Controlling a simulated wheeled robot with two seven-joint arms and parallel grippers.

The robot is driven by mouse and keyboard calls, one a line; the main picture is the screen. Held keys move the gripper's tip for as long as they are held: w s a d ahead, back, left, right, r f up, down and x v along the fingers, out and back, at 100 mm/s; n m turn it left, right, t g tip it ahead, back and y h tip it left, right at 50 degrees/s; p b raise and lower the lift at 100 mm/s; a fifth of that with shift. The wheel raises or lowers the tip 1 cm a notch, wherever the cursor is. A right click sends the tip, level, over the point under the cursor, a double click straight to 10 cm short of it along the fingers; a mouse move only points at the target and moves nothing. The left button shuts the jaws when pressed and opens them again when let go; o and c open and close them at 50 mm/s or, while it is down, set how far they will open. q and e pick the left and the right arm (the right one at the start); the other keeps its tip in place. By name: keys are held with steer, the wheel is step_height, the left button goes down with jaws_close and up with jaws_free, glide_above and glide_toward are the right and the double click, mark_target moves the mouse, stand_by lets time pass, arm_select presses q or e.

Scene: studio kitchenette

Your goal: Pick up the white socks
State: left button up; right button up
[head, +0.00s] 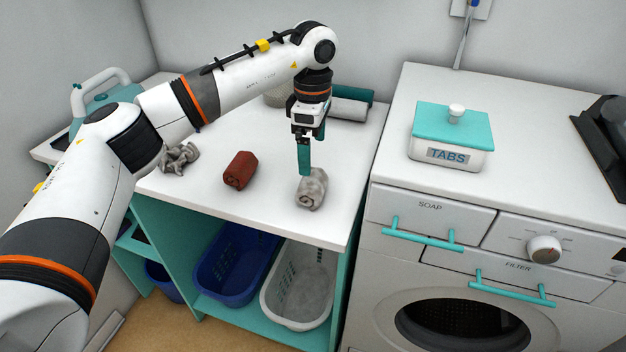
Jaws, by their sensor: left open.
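The white socks (312,190), a rolled greyish-white bundle, lie on the white tabletop near its front right edge. My left gripper (304,172) is open and points down just above and behind the bundle. Its teal finger partly overlaps the bundle's upper left side in the head view, so I cannot tell whether they touch. My right gripper is not in view.
A red-brown rolled bundle (240,170) and a crumpled grey cloth (178,158) lie to the left on the tabletop (270,215). A blue basket (232,262) and a white basket (298,290) stand below. A TABS box (450,140) stands on the washing machine.

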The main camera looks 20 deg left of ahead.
mark_target(310, 177)
arm_select(q)
steer(key=f, duration=0.3)
steer(key=shift+s+f+p, duration=0.25)
steer(key=shift+f+p, duration=0.05)
steer(key=shift+f, duration=0.65)
steer(key=f, duration=0.1)
steer(key=f+p, duration=0.1)
steer(key=f, duration=0.1)
steer(key=shift+s+a+f, duration=0.15)
steer(key=shift+a+f, duration=0.05)
steer(key=shift+f, duration=0.55)
steer(key=c, duration=1)
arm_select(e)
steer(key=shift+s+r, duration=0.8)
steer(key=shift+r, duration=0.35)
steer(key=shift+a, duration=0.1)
